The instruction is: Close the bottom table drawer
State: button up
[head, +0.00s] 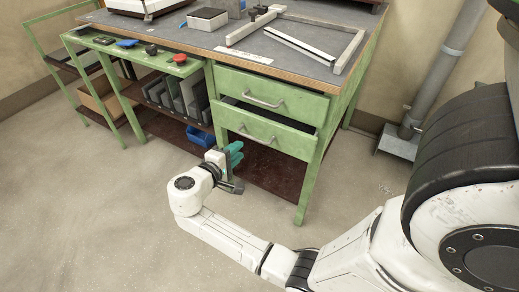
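The green bottom drawer (290,142) under the bench is pulled partly out. A dark gap shows above its front edge. Its metal handle (257,136) is on the front. The green top drawer (285,99) above it looks shut, with its own handle (264,102). My gripper (235,154), with teal fingers, is in front of and below the left part of the bottom drawer's front. It appears apart from the handle; whether it touches the drawer front cannot be told. The spread of its fingers is unclear, and nothing is seen held in it.
The bench top (210,38) carries a metal frame (300,42) and a clamp. A blue bin (200,137) and dark trays stand on the lower shelf left of the drawers. A grey pipe (436,70) rises at the right. The floor in front is clear.

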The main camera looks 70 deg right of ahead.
aim_at(254, 139)
jog(key=shift+m, duration=0.8)
jog(key=b+x, duration=0.2)
jog(key=x, duration=0.8)
jog(key=shift+d+f+b, duration=0.25)
jog(key=shift+d+b, duration=0.05)
jog(key=shift+b, duration=0.1)
jog(key=shift+s, duration=0.1)
grip_shut()
